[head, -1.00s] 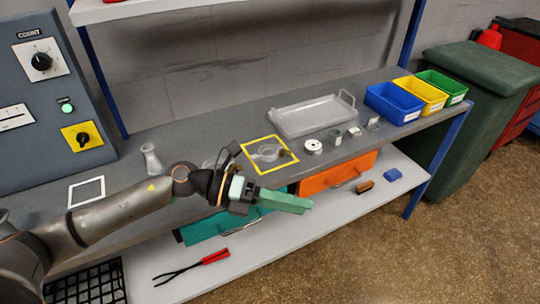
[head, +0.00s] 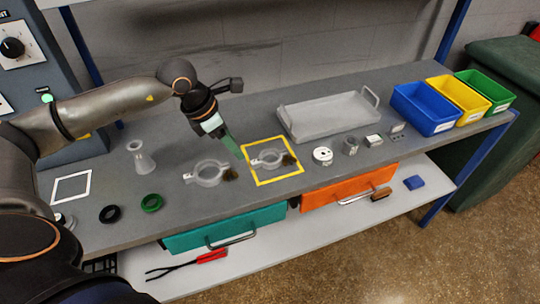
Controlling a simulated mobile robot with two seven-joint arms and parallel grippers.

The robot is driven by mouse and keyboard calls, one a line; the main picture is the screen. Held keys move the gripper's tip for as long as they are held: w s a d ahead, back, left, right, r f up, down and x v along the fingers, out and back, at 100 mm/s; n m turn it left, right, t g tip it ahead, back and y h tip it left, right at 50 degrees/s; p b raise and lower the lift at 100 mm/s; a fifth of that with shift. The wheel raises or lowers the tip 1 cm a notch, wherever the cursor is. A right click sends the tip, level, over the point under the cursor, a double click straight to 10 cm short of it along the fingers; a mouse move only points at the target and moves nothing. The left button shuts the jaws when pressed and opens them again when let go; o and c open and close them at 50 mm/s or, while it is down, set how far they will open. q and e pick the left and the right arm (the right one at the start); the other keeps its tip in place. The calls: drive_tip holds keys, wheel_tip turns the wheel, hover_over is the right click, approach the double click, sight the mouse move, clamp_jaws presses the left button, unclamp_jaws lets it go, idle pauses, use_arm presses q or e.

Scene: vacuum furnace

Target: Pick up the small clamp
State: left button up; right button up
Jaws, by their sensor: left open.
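Two metal ring clamps lie on the grey workbench, each with a dark brownish knob on its right. One clamp (head: 207,173) lies on bare bench. The other clamp (head: 268,160) lies inside a yellow square outline (head: 262,184) and looks slightly smaller, though distance makes this unsure. My left gripper (head: 236,151), with green fingers, points down above the bench, just left of the yellow outline and between the two clamps. It is open and empty; the gap between its fingers is hard to see from here. My right gripper is not in view.
A grey tray (head: 325,133) stands behind the clamps. Blue (head: 424,122), yellow and green bins stand at the right. Small metal parts, including a white disc (head: 323,154), sit right of the outline. A flask-shaped piece (head: 142,162) and two rings, black and green (head: 152,202), are at the left.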

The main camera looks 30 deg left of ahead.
sight(251, 163)
use_arm(q)
drive_tip(key=x, duration=0.5)
drive_tip(key=p+x, duration=0.1)
drive_tip(key=x, duration=0.2)
drive_tip(key=shift+w+d, duration=0.1)
drive_tip(key=shift+d, duration=0.2)
clamp_jaws()
drive_tip(key=shift+r, duration=0.1)
